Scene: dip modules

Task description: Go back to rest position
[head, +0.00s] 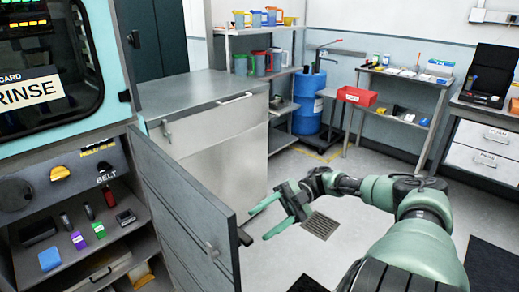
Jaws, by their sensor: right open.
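My right gripper (268,217) is in the middle of the head view, at the end of my green and black right arm. Its two green fingers are apart, with nothing seen between them. It is close to the right edge of an open grey cabinet door (185,205); I cannot tell if they touch. My left gripper is not in view.
Left is a machine with a RINSE sign (28,92) and an open compartment holding small items, including a blue block (50,259). Behind are a steel cabinet (215,150), a blue drum (310,100) and a red bin (357,96). Floor around the drain (320,225) is clear.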

